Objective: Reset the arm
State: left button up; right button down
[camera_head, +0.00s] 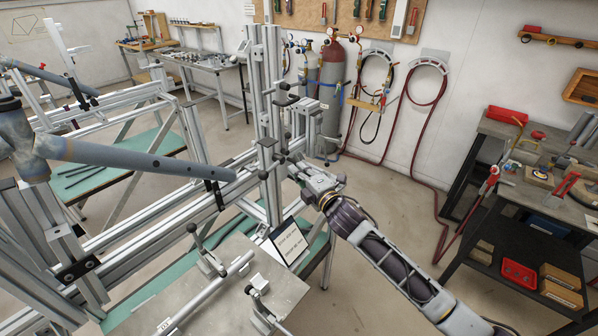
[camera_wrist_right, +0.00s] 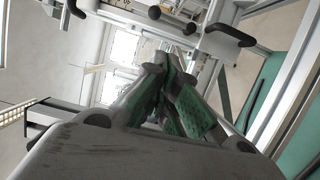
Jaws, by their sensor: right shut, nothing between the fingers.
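My right arm comes in from the lower right of the head view. Its gripper (camera_head: 295,166) is at the upright aluminium post (camera_head: 273,110) of the frame jig, close to the clamps there. I cannot tell whether it touches them. In the right wrist view the green-padded fingers (camera_wrist_right: 180,90) are closed together with nothing between them. The grey-blue tube frame (camera_head: 140,158) lies across the jig to the left of the gripper. My left gripper is not in view.
A metal plate (camera_head: 225,285) with clamps and a rod is below the gripper, beside a small sign (camera_head: 289,242). Gas cylinders (camera_head: 331,95) and hoses stand at the back wall. A dark tool bench (camera_head: 480,205) is at the right. Open floor (camera_head: 395,195) lies between.

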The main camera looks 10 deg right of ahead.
dwell(0.4)
jog(key=s+d+f+m+g+h, duration=0.3)
jog(key=s+d+f+m, duration=0.1)
jog(key=s+f+m, duration=0.3)
jog(key=s+d+f+m+g+h, duration=0.3)
jog(key=s+d+f+m, duration=0.2)
jog(key=s+f+m, duration=0.15)
jog(key=s+d+f+m+g+h, duration=0.1)
jog(key=s+d+f+m+g, duration=0.15)
jog(key=s, duration=0.45)
jog(key=s+d+f+m+g, duration=0.2)
jog(key=s+f+m, duration=0.1)
jog(key=s, duration=0.3)
jog(key=s+d+f+m+g+h, duration=0.1)
jog(key=s+d+f+m+g, duration=0.15)
jog(key=s, duration=0.45)
jog(key=s+f+g, duration=0.1)
jog(key=s+f, duration=0.2)
jog(key=f, duration=3)
jog(key=s+d+f, duration=0.2)
jog(key=s+f, duration=0.7)
jog(key=s, duration=0.2)
jog(key=s+d+f+g, duration=0.1)
jog(key=s+d+f, duration=0.1)
jog(key=s+f, duration=0.8)
jog(key=shift+s+f, duration=0.25)
jog(key=shift+s, duration=0.4)
